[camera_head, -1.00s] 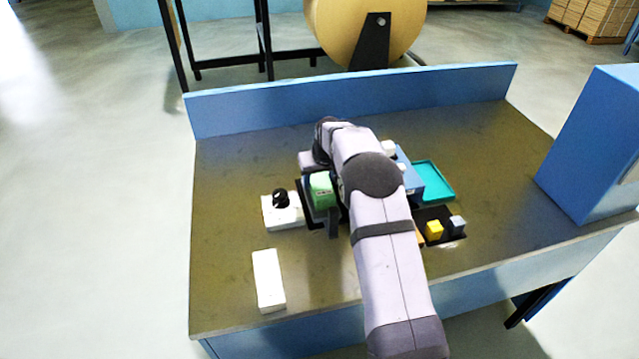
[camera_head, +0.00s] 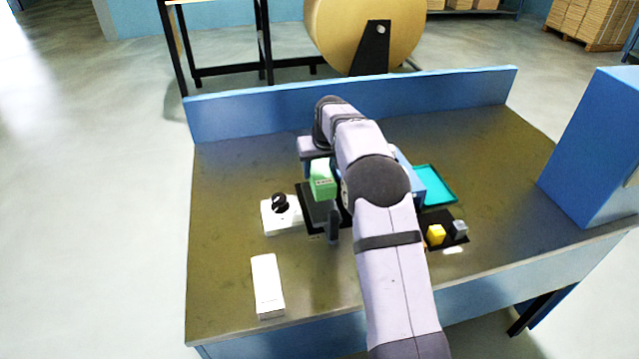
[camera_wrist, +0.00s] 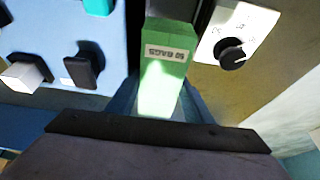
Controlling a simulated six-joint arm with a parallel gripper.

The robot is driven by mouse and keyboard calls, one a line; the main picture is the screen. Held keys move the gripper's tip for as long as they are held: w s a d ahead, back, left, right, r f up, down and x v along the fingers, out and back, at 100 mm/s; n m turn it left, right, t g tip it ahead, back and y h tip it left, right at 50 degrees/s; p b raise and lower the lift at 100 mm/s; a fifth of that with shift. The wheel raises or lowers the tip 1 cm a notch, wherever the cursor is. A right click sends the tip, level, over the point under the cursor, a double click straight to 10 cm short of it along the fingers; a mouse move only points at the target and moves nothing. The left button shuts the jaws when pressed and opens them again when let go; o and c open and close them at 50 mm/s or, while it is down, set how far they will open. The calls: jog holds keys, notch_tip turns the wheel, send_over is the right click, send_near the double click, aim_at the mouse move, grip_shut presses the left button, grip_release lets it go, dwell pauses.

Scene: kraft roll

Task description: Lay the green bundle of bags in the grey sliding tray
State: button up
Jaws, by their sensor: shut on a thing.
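The green bundle of bags (camera_head: 322,179) is held by my gripper, left of the arm in the head view. In the wrist view the bundle (camera_wrist: 163,75) carries a label reading "50 BAGS" and sits between the blue fingers. My gripper (camera_wrist: 160,100) is shut on it. In the head view the arm hides most of the gripper. A dark grey tray (camera_head: 309,196) with an upright dark handle at its front lies below the bundle on the table. The bundle appears raised above it; the arm hides the tray's right side.
A white box with a black knob (camera_head: 282,212) stands left of the tray. A white block (camera_head: 267,285) lies at the front left. A blue box (camera_head: 418,186), a teal tray (camera_head: 438,183) and a black holder with yellow and grey cubes (camera_head: 447,214) are at right.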

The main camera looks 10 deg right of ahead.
aim_at(321, 176)
jog(key=shift+r, duration=2.3)
jog(key=s+f+p, duration=0.1)
jog(key=p, duration=0.2)
jog(key=shift+f+g, duration=0.35)
jog(key=shift+g, duration=0.05)
jog(key=shift+s+a+f+p, duration=0.1)
jog(key=shift+s+f+p, duration=0.2)
jog(key=shift+f+p, duration=0.25)
jog(key=shift+s+a+f+p, duration=0.1)
jog(key=shift+s+f+p, duration=0.15)
jog(key=shift+f+p, duration=0.25)
jog(key=shift+f, duration=0.2)
notch_tip(321, 176, down, 3)
jog(key=b, duration=0.3)
jog(key=shift+f, duration=0.15)
jog(key=shift+f+b, duration=0.55)
jog(key=shift+f, duration=0.25)
jog(key=shift+d+f, duration=0.1)
jog(key=shift+f, duration=0.7)
jog(key=o, duration=1.4)
jog(key=shift+c, duration=0.2)
